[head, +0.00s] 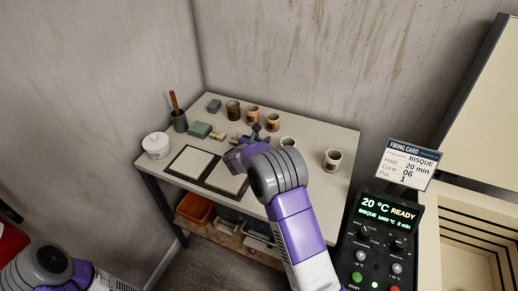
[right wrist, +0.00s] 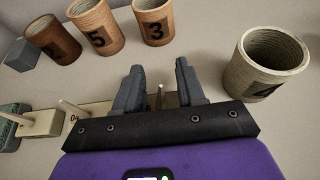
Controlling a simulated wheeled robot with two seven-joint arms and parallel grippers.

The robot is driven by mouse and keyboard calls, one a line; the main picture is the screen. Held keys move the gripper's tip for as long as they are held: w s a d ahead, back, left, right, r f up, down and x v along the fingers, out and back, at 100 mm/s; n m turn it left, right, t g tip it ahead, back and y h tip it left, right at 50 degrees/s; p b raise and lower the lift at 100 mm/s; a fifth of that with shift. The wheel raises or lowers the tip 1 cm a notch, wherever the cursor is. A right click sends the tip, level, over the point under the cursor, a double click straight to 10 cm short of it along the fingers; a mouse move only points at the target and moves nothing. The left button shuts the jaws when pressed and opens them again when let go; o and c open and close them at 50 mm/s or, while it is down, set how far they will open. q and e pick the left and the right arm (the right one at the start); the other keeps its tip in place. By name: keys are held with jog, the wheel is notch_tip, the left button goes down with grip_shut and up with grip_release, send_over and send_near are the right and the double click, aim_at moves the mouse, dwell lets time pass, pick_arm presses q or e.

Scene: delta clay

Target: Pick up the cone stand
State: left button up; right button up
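One stand (right wrist: 40,123) is at the left, and another (right wrist: 92,109) with a partly readable label starting with 0 is beside my left finger. A thin peg (right wrist: 160,92) rises between the two fingers of my right gripper (right wrist: 161,84); its base is mostly hidden by the gripper. The fingers are apart, with gaps on both sides of the peg. In the head view my right gripper (head: 256,131) is low over the table, and a pale stand (head: 217,136) shows left of it. My left gripper is out of view.
Numbered pots (right wrist: 97,28) stand just behind; a pale pot (right wrist: 265,65) is close at right. On the table (head: 318,125) are a green block (head: 199,129), a white tub (head: 156,147) and framed pale panels (head: 193,160). A kiln controller (head: 381,240) stands at right.

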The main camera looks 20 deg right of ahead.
grip_shut()
